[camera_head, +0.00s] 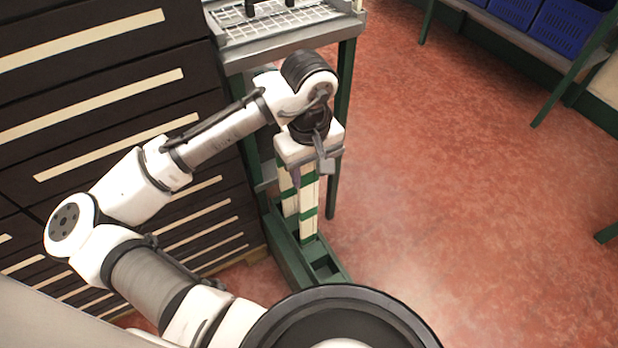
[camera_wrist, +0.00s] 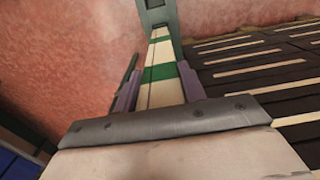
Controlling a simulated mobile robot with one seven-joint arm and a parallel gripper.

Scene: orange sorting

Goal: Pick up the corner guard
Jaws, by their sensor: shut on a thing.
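The corner guard (camera_head: 309,207) is a tall cream strip with green bands. It stands upright with its lower end at a green rack (camera_head: 285,250) on the floor. A second cream and green face shows just left of it; I cannot tell if it is part of the same guard. My gripper (camera_head: 300,178) points down over its upper part. In the wrist view the guard (camera_wrist: 161,93) runs between the two purple-grey fingers of my gripper (camera_wrist: 160,88), which is shut on it. The guard's top end is hidden by my gripper and wrist.
A dark drawer cabinet (camera_head: 110,70) stands close on the left. A metal-topped workbench (camera_head: 290,40) with green legs is right behind my wrist. Blue bins (camera_head: 566,28) sit on a shelf at the top right. The red floor (camera_head: 450,190) to the right is clear.

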